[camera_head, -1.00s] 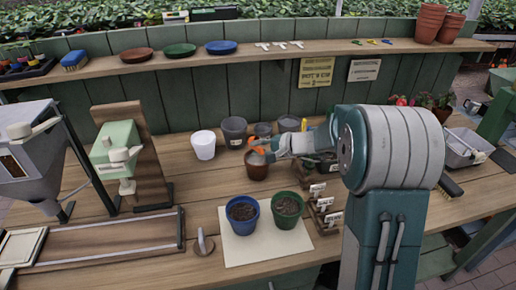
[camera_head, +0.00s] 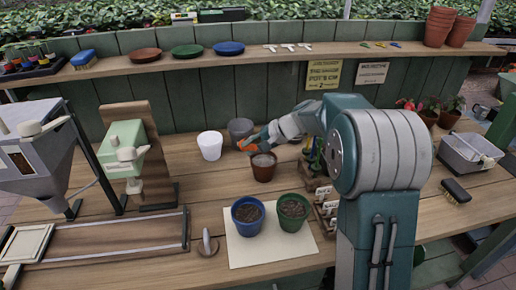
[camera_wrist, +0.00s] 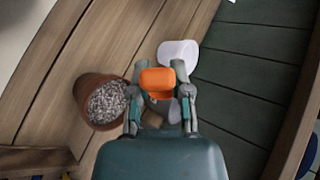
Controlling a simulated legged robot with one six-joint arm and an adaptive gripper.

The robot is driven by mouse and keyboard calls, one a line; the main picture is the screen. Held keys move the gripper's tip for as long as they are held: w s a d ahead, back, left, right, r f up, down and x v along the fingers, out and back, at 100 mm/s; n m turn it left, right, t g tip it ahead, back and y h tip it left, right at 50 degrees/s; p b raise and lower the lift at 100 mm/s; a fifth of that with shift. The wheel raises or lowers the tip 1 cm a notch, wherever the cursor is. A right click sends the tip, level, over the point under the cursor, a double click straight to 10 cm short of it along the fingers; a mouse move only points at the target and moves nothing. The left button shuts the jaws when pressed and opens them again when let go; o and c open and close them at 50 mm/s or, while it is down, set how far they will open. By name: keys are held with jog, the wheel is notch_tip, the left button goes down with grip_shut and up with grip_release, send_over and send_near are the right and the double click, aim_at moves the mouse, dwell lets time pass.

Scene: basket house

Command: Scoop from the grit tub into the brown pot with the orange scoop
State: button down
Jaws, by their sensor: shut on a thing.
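My gripper (camera_head: 272,134) is shut on the orange scoop (camera_head: 249,143), holding it above and slightly left of the brown pot. In the wrist view my gripper's fingers (camera_wrist: 160,104) flank the scoop (camera_wrist: 157,79); no grit shows on its visible orange face. The brown pot (camera_head: 264,172) stands upright on the bench; in the wrist view the pot (camera_wrist: 83,112) holds pale grey grit. A white tub (camera_head: 209,149) stands to its left, and a dark grey tub (camera_head: 239,128) stands behind. I cannot tell which tub is the grit tub; their insides are not clear.
A blue pot (camera_head: 247,229) and a green pot (camera_head: 293,226) with dark soil stand on a pale sheet (camera_head: 262,252) in front. A green machine (camera_head: 123,148) on a wooden stand is at the left. My arm hides the bench behind and right of the brown pot.

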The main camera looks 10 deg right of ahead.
jog(key=r+g+h, duration=0.1)
jog(key=h, duration=0.1)
jog(key=g+h, duration=0.1)
jog(key=h, duration=0.1)
jog(key=w+a+r+g+h, duration=0.1)
jog(key=h, duration=0.1)
jog(key=shift+w+r+n+g+h, duration=0.1)
jog(key=shift+r+n+g+h, duration=0.2)
jog(key=shift+n+h, duration=0.1)
jog(key=shift+w+d+r+m+g+h, duration=0.15)
jog(key=shift+w+d+r+m+h, duration=0.15)
jog(key=shift+r+h, duration=0.2)
jog(key=shift+w+d+r+m+g+h, duration=0.2)
jog(key=shift+r+m+h, duration=0.1)
jog(key=shift+r+h, duration=0.15)
jog(key=shift+w+d+r+m+h, duration=0.1)
jog(key=shift+d+r+m+h, duration=0.05)
jog(key=shift+r, duration=0.2)
jog(key=shift+w+d+r+m+h, duration=0.1)
jog(key=shift+r+m, duration=0.05)
jog(key=shift+r, duration=0.15)
